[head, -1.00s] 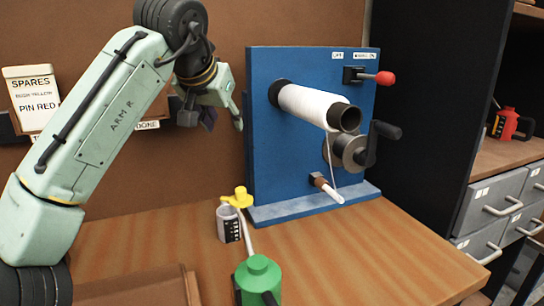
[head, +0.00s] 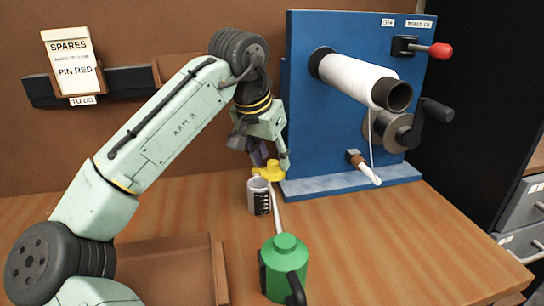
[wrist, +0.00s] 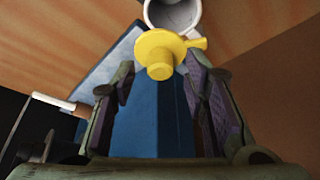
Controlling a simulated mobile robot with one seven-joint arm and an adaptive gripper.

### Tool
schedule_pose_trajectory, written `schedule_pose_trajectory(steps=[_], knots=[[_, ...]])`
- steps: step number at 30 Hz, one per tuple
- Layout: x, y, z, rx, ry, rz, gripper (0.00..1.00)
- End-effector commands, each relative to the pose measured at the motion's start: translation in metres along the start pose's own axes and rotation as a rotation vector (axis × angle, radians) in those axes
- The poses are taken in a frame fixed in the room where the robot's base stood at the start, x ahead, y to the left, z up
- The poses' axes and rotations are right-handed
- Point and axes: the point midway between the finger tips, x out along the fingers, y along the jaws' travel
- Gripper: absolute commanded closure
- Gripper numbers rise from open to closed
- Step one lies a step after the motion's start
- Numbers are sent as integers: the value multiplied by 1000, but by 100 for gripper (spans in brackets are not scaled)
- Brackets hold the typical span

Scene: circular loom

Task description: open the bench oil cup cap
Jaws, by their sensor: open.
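The yellow cap (head: 269,171) has a round knob on top and a small side tab. It stands on the bench close behind a grey cup (head: 259,198) with a dark scale; what lies under the cap is hidden. My gripper (head: 266,156) points down just above the cap. In the wrist view the cap (wrist: 160,55) shows beyond and between the open fingers, which look apart from it. The grey cup's open rim (wrist: 174,27) is beside it at the top.
A green oil can (head: 286,266) stands in front, its long spout reaching toward the cup and cap. The blue loom panel (head: 330,120) stands close on the right, with a white roll (head: 355,80) and a crank (head: 425,120). A brown tray (head: 170,275) lies at front left. The right bench is clear.

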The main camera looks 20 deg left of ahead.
Motion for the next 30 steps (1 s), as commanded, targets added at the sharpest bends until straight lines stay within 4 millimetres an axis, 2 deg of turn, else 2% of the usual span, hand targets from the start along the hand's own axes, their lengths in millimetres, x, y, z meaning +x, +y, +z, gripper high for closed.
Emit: schedule_pose_trajectory(steps=[4,12,30], knots=[[8,0,0,0,0,0,59],[10,0,0,0,1,-1,59],[9,0,0,0,1,-1,99]])
